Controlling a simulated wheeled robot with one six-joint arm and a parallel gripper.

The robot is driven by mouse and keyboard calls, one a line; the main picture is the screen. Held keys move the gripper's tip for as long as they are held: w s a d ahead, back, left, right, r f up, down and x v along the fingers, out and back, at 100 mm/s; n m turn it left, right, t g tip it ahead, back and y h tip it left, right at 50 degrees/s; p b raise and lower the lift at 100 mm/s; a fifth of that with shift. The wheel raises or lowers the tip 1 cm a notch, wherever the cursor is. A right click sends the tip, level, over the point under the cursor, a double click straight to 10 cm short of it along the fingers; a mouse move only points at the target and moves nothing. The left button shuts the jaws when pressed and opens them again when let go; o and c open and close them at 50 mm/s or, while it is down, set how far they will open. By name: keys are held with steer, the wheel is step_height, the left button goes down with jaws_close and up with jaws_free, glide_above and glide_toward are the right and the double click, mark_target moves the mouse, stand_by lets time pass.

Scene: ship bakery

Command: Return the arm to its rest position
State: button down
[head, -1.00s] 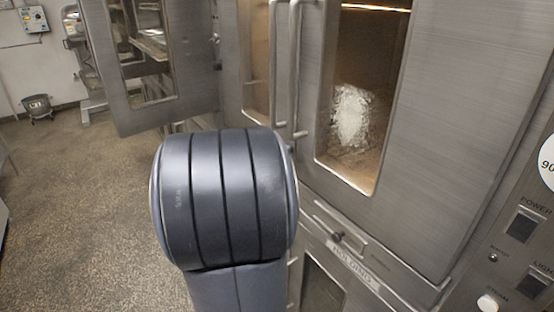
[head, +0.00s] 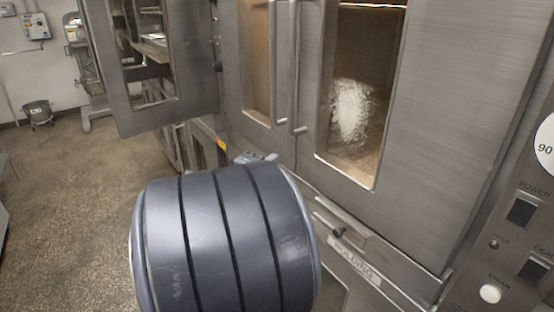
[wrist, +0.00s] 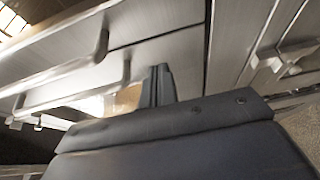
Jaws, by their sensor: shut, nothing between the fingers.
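My gripper (wrist: 158,84) shows in the wrist view, its dark fingers together and empty. The dark wrist body fills the lower part of that view. In the head view, a rounded dark link of my arm fills the lower middle and hides most of what lies beyond it. A small grey part shows just above that link, but I cannot tell whether it is the gripper.
The steel oven (head: 447,110) with glass doors stands close on the right. Its upright door handles (head: 296,75) stick out near my arm. Another steel door (head: 195,65) stands open at upper left. The speckled floor (head: 70,200) at left is clear.

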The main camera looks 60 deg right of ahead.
steer(key=s+a, duration=0.1)
steer(key=a, duration=0.5)
steer(key=shift+s, duration=0.4)
